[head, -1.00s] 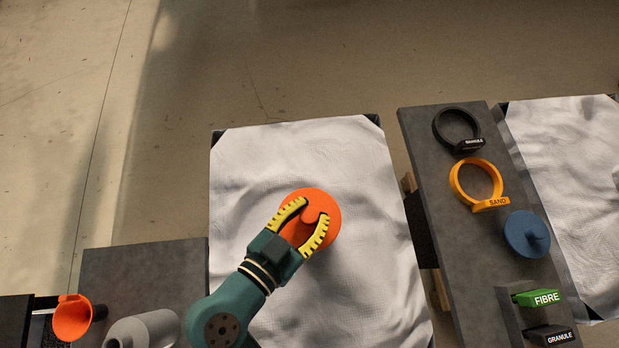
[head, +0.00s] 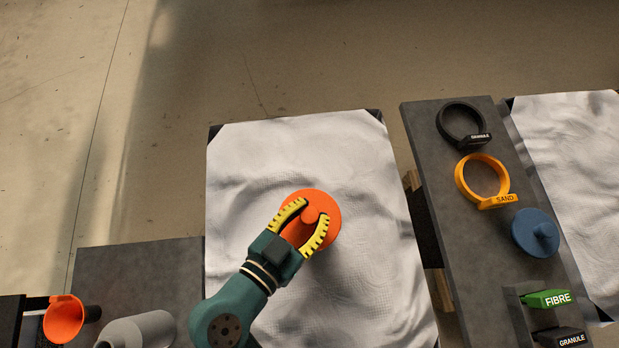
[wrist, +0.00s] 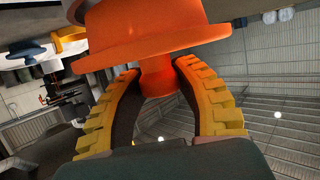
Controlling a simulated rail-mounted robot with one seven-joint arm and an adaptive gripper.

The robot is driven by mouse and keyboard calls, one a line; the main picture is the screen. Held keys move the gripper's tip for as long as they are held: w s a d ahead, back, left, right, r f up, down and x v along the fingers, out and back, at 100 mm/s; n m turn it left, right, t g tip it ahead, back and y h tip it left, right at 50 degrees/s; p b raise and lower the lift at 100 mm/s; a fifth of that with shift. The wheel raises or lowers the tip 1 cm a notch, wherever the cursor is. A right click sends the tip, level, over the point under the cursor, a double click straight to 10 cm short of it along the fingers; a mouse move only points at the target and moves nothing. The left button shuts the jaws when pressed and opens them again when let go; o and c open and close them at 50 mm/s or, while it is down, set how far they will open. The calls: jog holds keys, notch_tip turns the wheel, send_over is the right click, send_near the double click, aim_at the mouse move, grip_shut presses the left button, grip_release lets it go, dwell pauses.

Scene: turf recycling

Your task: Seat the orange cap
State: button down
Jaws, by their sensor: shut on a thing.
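The orange cap (head: 329,202) is a round disc with a knob, over the white bulk bag (head: 240,170) in the middle of the head view. My gripper (head: 312,212) reaches up from below, its yellow ribbed fingers on both sides of the knob. In the wrist view the cap (wrist: 150,35) shows its stepped flange, and its narrow stem sits between the fingertips of my gripper (wrist: 158,75). The gripper is shut on that stem. Any opening beneath the cap is hidden, and I cannot tell if the cap touches the bag.
A grey table at right (head: 425,130) holds a black ring (head: 443,120), an orange SAND ring (head: 465,180), a blue cap (head: 530,232), and FIBRE (head: 547,299) and GRANULE (head: 562,339) blocks. At lower left are an orange funnel (head: 63,320) and a grey cylinder (head: 143,330).

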jog(key=shift+f+b, duration=0.45)
jog(key=shift+f, duration=0.1)
jog(key=shift+c, duration=1.6)
grip_release()
jog(key=v, duration=1.2)
